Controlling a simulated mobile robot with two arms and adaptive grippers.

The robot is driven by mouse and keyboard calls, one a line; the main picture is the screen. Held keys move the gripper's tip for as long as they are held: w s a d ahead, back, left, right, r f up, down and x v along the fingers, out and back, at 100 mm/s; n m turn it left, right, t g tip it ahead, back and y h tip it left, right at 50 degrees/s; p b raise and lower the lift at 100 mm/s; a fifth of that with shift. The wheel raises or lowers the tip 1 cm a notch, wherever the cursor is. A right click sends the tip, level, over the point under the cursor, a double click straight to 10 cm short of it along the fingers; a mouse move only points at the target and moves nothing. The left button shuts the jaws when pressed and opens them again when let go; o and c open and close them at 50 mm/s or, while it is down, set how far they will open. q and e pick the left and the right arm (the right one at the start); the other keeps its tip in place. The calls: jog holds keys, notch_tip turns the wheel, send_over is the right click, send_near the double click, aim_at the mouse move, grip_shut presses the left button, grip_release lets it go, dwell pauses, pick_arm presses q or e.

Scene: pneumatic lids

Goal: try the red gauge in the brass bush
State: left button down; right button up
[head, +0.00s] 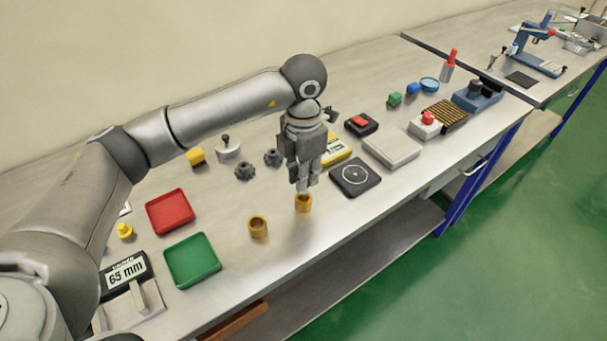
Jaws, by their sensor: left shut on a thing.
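My left gripper (303,187) points straight down over a brass bush (303,204) near the front of the bench. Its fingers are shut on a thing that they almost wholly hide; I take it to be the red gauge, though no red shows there. The fingertips are at the bush's top rim. I cannot tell how deep the held thing sits in the bush. A second, similar brass-coloured bush (258,227) stands upright to the left, apart from the gripper. My right gripper is not in view.
A red tray (170,212) and a green tray (192,260) lie to the left, near a yellow knobbed piece (125,231) and a 65 mm display (125,272). A black plate (355,176) lies close right of the gripper. Bare bench lies in front of the bushes.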

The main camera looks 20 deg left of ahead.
pick_arm(q)
jog(key=shift+r+p, duration=0.8)
jog(key=shift+r, duration=1.05)
